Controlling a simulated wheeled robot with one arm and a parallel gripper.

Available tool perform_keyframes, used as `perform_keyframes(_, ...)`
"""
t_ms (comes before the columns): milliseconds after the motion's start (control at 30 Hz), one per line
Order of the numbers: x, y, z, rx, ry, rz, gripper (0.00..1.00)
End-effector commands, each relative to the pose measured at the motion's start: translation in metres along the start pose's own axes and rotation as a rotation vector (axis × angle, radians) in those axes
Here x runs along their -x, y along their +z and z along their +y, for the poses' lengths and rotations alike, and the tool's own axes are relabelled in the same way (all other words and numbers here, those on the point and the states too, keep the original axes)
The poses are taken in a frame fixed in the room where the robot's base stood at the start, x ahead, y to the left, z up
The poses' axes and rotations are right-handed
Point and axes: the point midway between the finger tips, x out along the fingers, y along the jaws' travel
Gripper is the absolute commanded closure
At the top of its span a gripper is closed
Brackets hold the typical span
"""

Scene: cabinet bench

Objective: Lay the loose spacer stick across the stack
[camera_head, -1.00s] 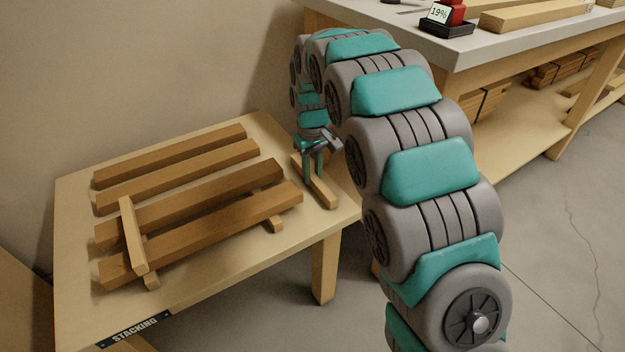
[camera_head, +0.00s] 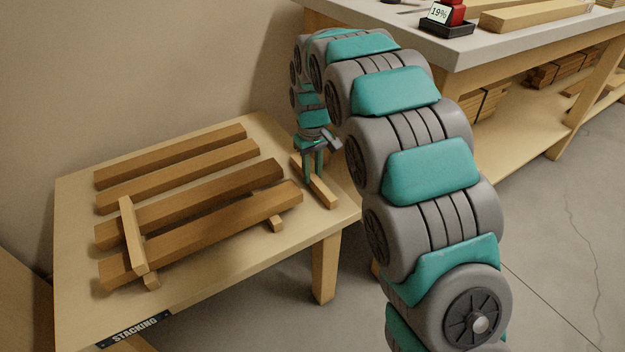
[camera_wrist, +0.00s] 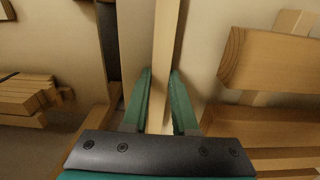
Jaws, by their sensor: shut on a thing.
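The loose spacer stick (camera_head: 326,194) is a thin pale wooden bar at the right end of the stacking table, apart from the stack. My gripper (camera_head: 313,178) points down over it with its green fingers shut on its sides. The wrist view shows the stick (camera_wrist: 166,45) running between the two fingers (camera_wrist: 160,98). I cannot tell whether it still touches the table. The stack has two brown front boards (camera_head: 215,225) lying on lower spacers (camera_head: 275,224). Another pale spacer (camera_head: 132,235) lies across their left part; the right part of their tops is bare.
Two more brown boards (camera_head: 180,172) lie behind the stack on the stacking table (camera_head: 75,200). A grey-topped bench (camera_head: 440,48) stands at the back right, with timber on its shelf. Bare table separates the held stick from the stack.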

Motion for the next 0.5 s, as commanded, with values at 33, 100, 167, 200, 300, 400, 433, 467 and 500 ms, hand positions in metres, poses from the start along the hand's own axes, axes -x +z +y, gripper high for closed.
perform_keyframes(33, 0.000, 0.000, 0.000, 0.000, 0.000, 0.000, 1.00)
perform_keyframes(100, 0.001, 0.000, 0.000, 0.000, 0.000, 0.000, 1.00)
perform_keyframes(167, 0.003, 0.000, 0.000, 0.000, 0.000, 0.001, 1.00)
perform_keyframes(200, 0.006, 0.000, 0.000, 0.000, 0.001, 0.002, 1.00)
perform_keyframes(300, 0.014, -0.001, 0.000, 0.000, 0.001, 0.003, 1.00)
perform_keyframes(400, 0.023, -0.001, 0.000, 0.000, 0.001, 0.003, 1.00)
perform_keyframes(433, 0.026, -0.001, 0.000, 0.000, 0.001, 0.002, 1.00)
perform_keyframes(467, 0.029, 0.000, 0.000, 0.000, 0.001, 0.002, 1.00)
perform_keyframes(500, 0.033, 0.000, 0.000, 0.000, 0.001, 0.002, 1.00)
